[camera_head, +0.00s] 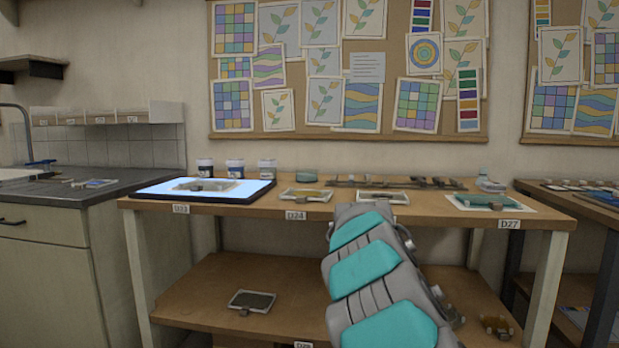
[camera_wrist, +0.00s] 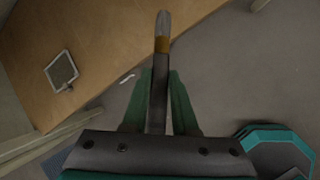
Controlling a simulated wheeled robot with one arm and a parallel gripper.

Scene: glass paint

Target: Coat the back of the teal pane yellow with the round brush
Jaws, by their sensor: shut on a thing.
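My gripper (camera_wrist: 159,92) is shut on a brush (camera_wrist: 162,45) in the wrist view. The brush has a dark handle, a brass-coloured ferrule and a greyish tip pointing away from me. I cannot tell any paint on the tip. In the head view my arm hides the gripper and brush. The teal pane (camera_head: 488,202) lies on a white sheet at the right end of the bench top, apart from the gripper, with a small grey piece at its front edge.
A lit panel (camera_head: 262,190) with a grey pane lies at the bench's left. Framed panes (camera_head: 306,195) lie mid-bench, with a rack of small tools (camera_head: 400,183) behind. The lower shelf (camera_head: 200,285) holds a dark framed pane (camera_head: 252,301), also in the wrist view (camera_wrist: 61,71).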

